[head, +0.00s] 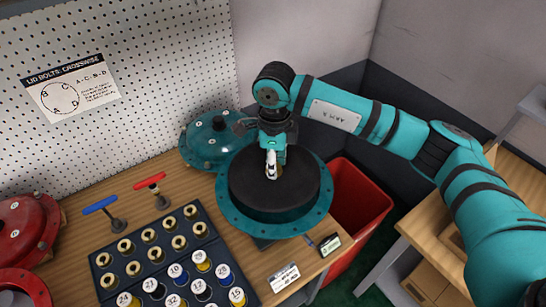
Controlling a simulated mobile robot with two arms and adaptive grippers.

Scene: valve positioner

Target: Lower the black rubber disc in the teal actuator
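The black rubber disc (250,190) lies level over the round teal actuator (275,229), inside its flange ring as seen from above. I cannot tell whether the disc rests in the actuator or hangs slightly above it. My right gripper (272,172) points down at the middle of the disc, beside or on a small brass-coloured piece there. The wrist hides most of the fingers, so I cannot tell whether they are shut on it. My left gripper is out of view.
A teal domed lid (212,140) sits behind the actuator. A black tray (165,262) of numbered parts, blue (101,206) and red (149,180) T-handles, and a small display device (330,244) share the bench. A red bin (358,200) stands right. Red housings (25,228) are at left.

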